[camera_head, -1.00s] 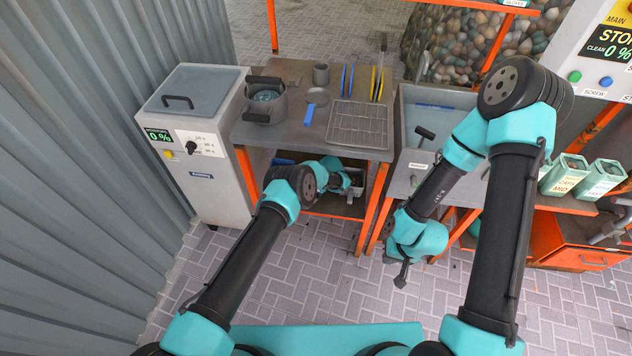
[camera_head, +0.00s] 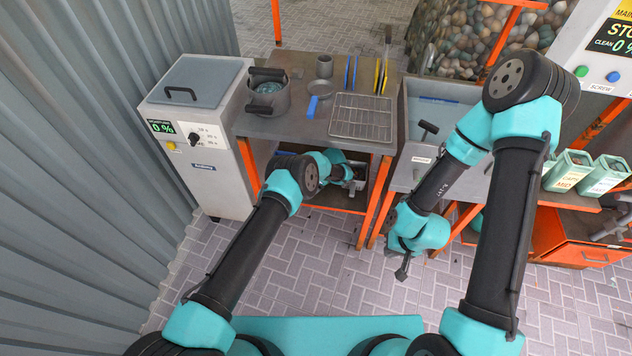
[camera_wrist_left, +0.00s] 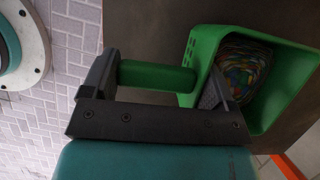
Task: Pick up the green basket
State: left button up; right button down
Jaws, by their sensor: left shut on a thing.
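The green basket (camera_wrist_left: 207,45) shows in the left wrist view, with a mass of multicoloured pieces (camera_wrist_left: 240,72) inside. Its green handle (camera_wrist_left: 155,76) sticks out to the left, between the two dark fingers of my left gripper (camera_wrist_left: 158,88), which is shut on it. In the head view my left arm reaches under the grey worktable, and its gripper end (camera_head: 352,177) is by the lower shelf; I cannot make out the basket there. My right gripper (camera_head: 402,271) hangs in front of the sink unit, with nothing visible in it. I cannot tell whether its fingers are open.
A grey cabinet (camera_head: 205,130) stands left. The paved floor (camera_head: 320,275) in front is clear.

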pick_arm(q)
jog(key=shift+w+r, duration=0.1)
jog(key=shift+r, duration=0.4)
notch_tip(320, 180, up, 2)
jog(key=shift+r, duration=0.2)
jog(key=s+r, duration=0.1)
jog(key=s, duration=1.5)
